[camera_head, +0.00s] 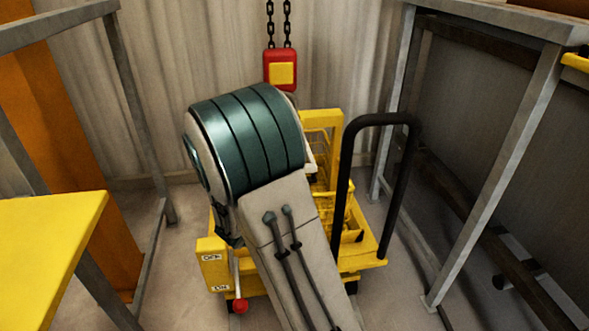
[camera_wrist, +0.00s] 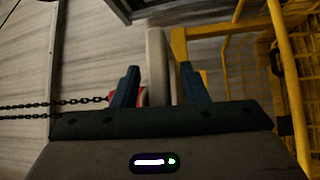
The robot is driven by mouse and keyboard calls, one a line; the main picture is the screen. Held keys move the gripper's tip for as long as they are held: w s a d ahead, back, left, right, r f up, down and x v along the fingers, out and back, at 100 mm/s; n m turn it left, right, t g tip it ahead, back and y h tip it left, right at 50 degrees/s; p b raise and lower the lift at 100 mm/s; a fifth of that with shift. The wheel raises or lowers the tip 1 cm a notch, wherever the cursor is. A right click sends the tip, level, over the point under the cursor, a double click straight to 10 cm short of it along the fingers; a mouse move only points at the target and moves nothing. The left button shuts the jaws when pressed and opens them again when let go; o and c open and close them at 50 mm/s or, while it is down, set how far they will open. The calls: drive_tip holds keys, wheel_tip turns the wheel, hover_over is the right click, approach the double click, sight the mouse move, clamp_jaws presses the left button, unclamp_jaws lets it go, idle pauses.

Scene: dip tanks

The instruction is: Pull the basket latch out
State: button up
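The yellow wire basket (camera_head: 325,130) stands on a yellow trolley behind my arm, which hides much of it. The basket also fills the right side of the wrist view (camera_wrist: 235,62). My gripper (camera_wrist: 158,72) has two dark blue fingers, apart, beside the basket's yellow frame. A pale upright bar (camera_wrist: 156,45) shows between the fingers, with gaps visible on both sides. It may be the basket latch, but I cannot tell for sure. In the head view my gripper is hidden behind my arm.
A red and yellow hoist block (camera_head: 280,70) hangs on chains above the basket. The trolley has a black handle (camera_head: 378,122) on the right. A red-knobbed lever (camera_head: 240,304) is at the front left. A yellow table (camera_head: 45,240) and grey frames flank the space.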

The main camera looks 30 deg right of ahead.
drive_tip(key=p+v, duration=0.2)
drive_tip(key=v, duration=1.1)
drive_tip(key=shift+s+a, duration=0.25)
drive_tip(key=s+d+r+m+g+y+p, duration=0.2)
drive_tip(key=s+d+r+g+y+p, duration=0.15)
drive_tip(key=s+r+g+p, duration=0.4)
drive_tip(key=s+d+r+m+g+y+p, duration=0.2)
drive_tip(key=s+d+r+g+y+p, duration=0.15)
drive_tip(key=s+r+p, duration=0.55)
drive_tip(key=a+r+t+y+p, duration=0.2)
drive_tip(key=a+r+y+p, duration=0.2)
drive_tip(key=r+p, duration=0.3)
drive_tip(key=w+a+r+t+y+p, duration=0.1)
drive_tip(key=a+r+t+y+p, duration=0.1)
drive_tip(key=a+r+y+p, duration=0.2)
wheel_tip(320, 180, up, 6)
drive_tip(key=y+p, duration=0.2)
drive_tip(key=p, duration=0.2)
drive_tip(key=shift+a+t, duration=0.3)
drive_tip(key=shift+a, duration=0.05)
